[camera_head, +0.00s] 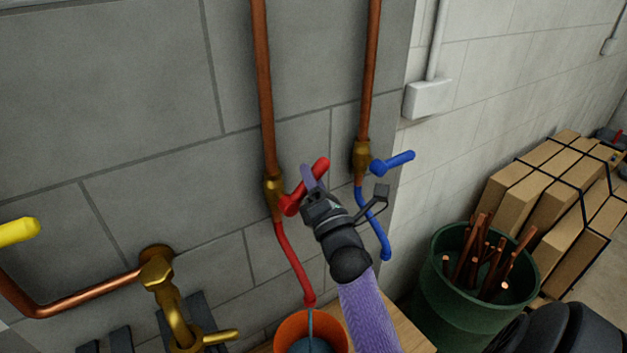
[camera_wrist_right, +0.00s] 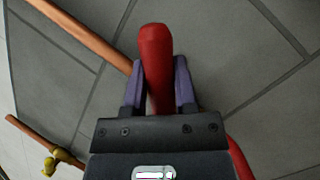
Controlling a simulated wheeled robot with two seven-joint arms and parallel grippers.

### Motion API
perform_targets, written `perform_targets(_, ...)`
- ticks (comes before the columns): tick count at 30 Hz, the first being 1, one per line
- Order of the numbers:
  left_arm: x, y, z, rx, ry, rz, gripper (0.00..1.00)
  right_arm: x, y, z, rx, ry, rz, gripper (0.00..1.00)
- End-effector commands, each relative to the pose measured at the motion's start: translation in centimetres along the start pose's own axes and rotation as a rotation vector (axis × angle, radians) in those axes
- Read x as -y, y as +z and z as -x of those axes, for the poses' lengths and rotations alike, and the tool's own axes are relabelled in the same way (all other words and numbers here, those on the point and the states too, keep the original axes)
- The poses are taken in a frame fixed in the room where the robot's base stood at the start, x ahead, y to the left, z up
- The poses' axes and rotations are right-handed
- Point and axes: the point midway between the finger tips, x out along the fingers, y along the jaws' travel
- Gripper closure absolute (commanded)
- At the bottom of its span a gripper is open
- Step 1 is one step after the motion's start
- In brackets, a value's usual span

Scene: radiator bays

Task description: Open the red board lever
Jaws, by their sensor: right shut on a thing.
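The red lever (camera_head: 318,170) sits on a brass valve (camera_head: 274,190) on a copper pipe against the grey wall. It tilts up to the right, away from the pipe line. My right gripper (camera_head: 307,180) is at the lever, with its arm coming up from below. In the right wrist view the red lever (camera_wrist_right: 156,60) stands between the two purple fingers of my right gripper (camera_wrist_right: 157,85), which are shut on it. The lever's tip sticks out past the fingertips. My left gripper is not in view.
A blue lever (camera_head: 398,161) on a second brass valve is close to the right of my gripper. An orange bucket (camera_head: 300,327) stands below the red hose (camera_head: 291,262). A yellow handle (camera_head: 20,229) and brass tap (camera_head: 172,305) are at left. A green bin (camera_head: 455,305) stands at right.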

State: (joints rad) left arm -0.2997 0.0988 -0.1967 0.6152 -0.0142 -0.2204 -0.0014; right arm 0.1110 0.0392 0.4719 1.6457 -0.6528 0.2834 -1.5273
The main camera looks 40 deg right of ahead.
Motion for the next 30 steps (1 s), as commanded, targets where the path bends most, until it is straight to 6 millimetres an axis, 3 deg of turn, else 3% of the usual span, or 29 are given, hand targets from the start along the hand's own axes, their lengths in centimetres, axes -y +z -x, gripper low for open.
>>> perform_targets(11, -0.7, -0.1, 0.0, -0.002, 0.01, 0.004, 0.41, 0.0, 0.0, 0.0, -0.001, 0.002, 0.005, 1.0)
perform_targets(12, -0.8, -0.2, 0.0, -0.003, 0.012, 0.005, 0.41, 0.0, 0.0, 0.0, -0.001, 0.001, 0.004, 0.61)
perform_targets(17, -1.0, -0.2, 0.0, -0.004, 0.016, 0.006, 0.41, 0.0, 0.0, 0.0, -0.001, 0.002, 0.004, 0.3)
perform_targets(26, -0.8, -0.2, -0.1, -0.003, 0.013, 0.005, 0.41, 0.0, 0.0, 0.3, -0.001, 0.002, 0.003, 0.3)
perform_targets(30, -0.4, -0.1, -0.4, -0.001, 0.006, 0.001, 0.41, 0.1, -0.1, 2.6, -0.002, 0.0, 0.004, 0.3)
